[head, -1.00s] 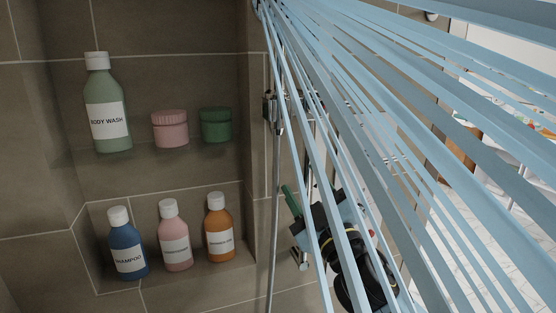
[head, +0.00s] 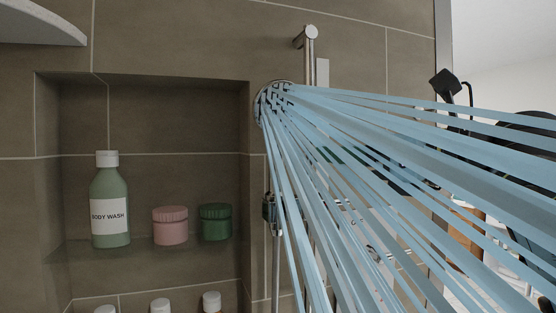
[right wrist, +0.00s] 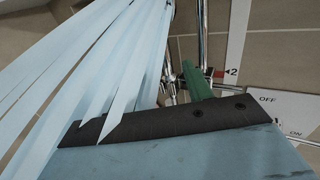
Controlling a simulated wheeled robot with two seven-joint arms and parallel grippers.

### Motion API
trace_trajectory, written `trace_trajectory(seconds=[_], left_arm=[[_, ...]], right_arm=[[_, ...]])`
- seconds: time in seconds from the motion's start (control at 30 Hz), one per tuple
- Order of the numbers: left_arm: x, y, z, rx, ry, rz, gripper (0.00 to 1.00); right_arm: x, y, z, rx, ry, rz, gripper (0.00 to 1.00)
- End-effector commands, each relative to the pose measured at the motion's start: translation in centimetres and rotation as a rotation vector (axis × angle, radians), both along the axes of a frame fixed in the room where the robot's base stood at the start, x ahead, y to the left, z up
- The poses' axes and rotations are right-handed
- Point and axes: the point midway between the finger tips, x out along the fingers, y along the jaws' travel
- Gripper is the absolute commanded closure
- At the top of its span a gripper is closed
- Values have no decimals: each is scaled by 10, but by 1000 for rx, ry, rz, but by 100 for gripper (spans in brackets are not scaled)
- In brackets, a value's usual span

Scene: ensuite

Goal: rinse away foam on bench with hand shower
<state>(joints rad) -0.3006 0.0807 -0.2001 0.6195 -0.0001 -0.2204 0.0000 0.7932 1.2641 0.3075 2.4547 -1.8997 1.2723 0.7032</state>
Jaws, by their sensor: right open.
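The hand shower (head: 272,103) is a round metal head beside the wall niche in the head view, with pale blue water streams (head: 390,170) fanning out to the right and downward. My right gripper (head: 343,157) is to its right, partly hidden behind the streams, and apart from the shower head. In the right wrist view one green finger (right wrist: 195,82) shows beyond a dark bar, with water at its left; the gripper is open and I see nothing held in it. The bench and the foam are not in view. My left gripper is not in view.
A vertical metal shower rail (head: 308,65) stands on the tiled wall, with a clamp (head: 269,210) lower down. The niche at left holds a green body wash bottle (head: 110,205), a pink jar (head: 171,226) and a green jar (head: 215,223). More bottles stand below.

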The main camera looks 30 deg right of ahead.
Motion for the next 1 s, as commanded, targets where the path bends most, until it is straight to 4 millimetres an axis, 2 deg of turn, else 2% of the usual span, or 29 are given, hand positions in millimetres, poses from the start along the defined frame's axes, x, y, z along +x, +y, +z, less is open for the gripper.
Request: trace_trajectory(seconds=[0.13, 0.5, 0.77, 1.0], left_arm=[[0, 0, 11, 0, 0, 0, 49], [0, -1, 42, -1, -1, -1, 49], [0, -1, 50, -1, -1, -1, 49], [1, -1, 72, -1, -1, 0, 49]], right_arm=[[13, -1, 5, -5, 0, -26, 50], [68, 13, 5, -3, -1, -20, 50], [83, 17, 4, -4, 0, -20, 50], [113, 26, 6, -3, 2, -19, 50]])
